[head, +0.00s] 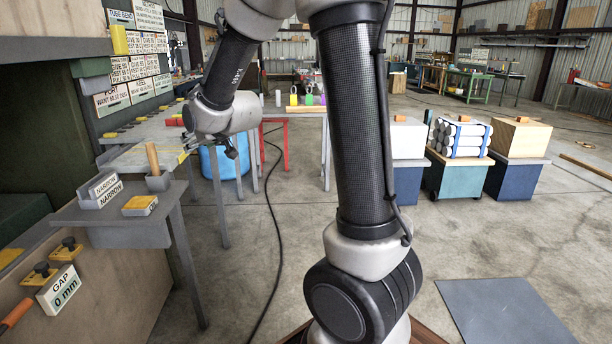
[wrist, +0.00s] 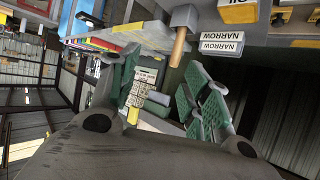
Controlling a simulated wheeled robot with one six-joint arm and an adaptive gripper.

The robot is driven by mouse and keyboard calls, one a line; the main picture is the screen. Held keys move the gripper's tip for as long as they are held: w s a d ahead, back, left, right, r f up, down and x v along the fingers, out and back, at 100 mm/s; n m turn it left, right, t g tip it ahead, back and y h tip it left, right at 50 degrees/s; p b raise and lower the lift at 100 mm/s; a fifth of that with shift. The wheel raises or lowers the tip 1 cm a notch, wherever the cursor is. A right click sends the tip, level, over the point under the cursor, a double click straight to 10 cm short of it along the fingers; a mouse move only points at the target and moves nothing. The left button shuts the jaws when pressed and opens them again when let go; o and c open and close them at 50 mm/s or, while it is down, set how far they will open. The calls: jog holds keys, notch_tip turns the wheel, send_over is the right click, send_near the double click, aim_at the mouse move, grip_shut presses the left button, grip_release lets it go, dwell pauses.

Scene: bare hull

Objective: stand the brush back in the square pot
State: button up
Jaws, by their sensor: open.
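A small grey square pot (head: 158,182) stands on the grey side table in the head view. A light wooden handle (head: 152,158), which looks like the brush, rises from it, slightly tilted. In the wrist view, turned over, the pot (wrist: 185,17) is near the top and the handle (wrist: 179,48) points down from it. Any bristles are hidden. My gripper (head: 228,148) is beyond and to the right of the pot in the head view. In the wrist view my gripper (wrist: 163,98) is open, its green-padded fingers apart, with nothing between them; the handle lies beyond them.
A grey block labelled NARROW (head: 100,190) and a yellow-topped block (head: 140,205) share the side table (head: 110,232). A long workbench (head: 150,128) lies behind. A blue bin (head: 222,160) stands below my gripper. Open concrete floor (head: 270,230) lies to the right.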

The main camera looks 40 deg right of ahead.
jog(key=s+d+g, duration=0.2)
jog(key=s, duration=1)
jog(key=s+d+g+h, duration=0.1)
jog(key=s+d+g, duration=0.2)
jog(key=s, duration=1)
jog(key=s+d+m+g, duration=0.1)
jog(key=s+d+g, duration=0.2)
jog(key=s, duration=0.9)
jog(key=shift+s+r+h, duration=0.2)
jog(key=shift+r+h, duration=0.05)
jog(key=shift+h, duration=0.05)
